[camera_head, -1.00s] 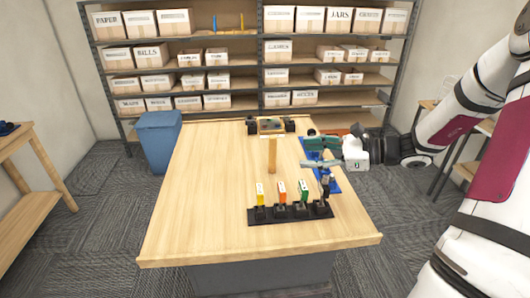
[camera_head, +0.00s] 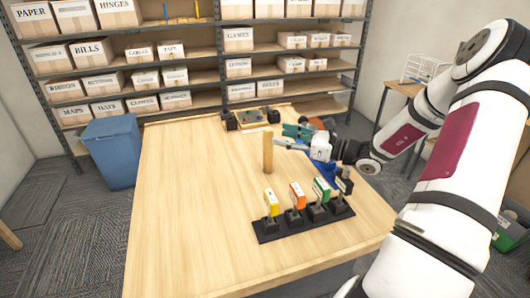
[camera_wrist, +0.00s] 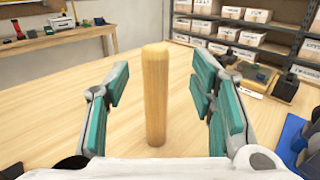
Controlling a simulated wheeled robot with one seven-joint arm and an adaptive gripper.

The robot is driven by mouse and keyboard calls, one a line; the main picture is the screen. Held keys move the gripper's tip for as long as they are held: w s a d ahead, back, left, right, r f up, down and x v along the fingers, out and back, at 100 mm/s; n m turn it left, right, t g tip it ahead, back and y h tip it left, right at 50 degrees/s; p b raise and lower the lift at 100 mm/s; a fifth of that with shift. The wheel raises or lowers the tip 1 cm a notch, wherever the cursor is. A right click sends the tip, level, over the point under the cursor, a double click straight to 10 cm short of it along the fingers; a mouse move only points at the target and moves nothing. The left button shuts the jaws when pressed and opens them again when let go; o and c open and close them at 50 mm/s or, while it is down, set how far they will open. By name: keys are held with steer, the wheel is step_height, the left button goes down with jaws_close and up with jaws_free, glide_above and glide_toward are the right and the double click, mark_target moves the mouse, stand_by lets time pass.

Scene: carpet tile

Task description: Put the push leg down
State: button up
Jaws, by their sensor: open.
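The leg is a plain round wooden post (camera_head: 267,153) standing upright on the wooden table (camera_head: 190,200). My gripper (camera_head: 284,138) is open and level, just right of the post's upper half in the head view, with its teal-padded fingers pointing toward it. In the wrist view the post (camera_wrist: 156,95) stands upright between the two spread fingers as seen, with a gap on each side. No finger appears to touch it. I cannot tell exactly how far ahead of the fingertips it is.
A black rack (camera_head: 305,221) with yellow, orange and green-topped pieces stands nearer on the table. A blue mat (camera_head: 322,168) lies below my gripper. A wooden tray with black blocks (camera_head: 252,118) is at the back. The table's left side is clear.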

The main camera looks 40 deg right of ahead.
mark_target(268, 135)
steer(key=x, duration=0.5)
steer(key=shift+w+a+f, duration=0.1)
steer(key=shift+a+f, duration=0.15)
steer(key=shift+a, duration=0.15)
jaws_close()
